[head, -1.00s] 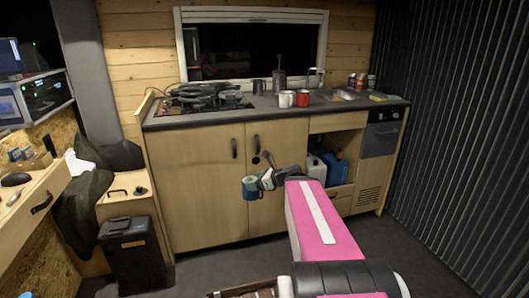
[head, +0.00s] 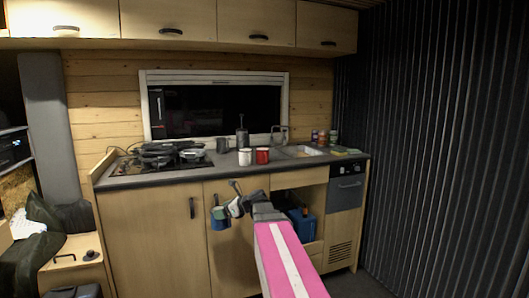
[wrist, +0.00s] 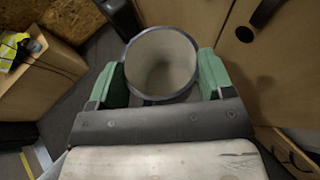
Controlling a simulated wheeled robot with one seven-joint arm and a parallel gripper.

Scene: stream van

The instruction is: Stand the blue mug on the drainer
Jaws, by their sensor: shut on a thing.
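My gripper (head: 229,209) is shut on the blue mug (head: 218,219) and holds it in the air in front of the cupboard doors, below the counter top. In the wrist view the mug (wrist: 162,62) sits between the two green fingers, its round mouth facing the camera and its pale inside empty. Its handle cannot be made out. The metal sink (head: 300,151) is set in the counter at the right. The drainer is too small to tell apart from the sink area.
A white mug (head: 245,157) and a red mug (head: 262,156) stand on the counter (head: 200,168) left of the sink. A hob with pans (head: 165,155) fills the left end. Jars (head: 323,138) stand behind the sink. Overhead cupboards (head: 240,20) hang above the window.

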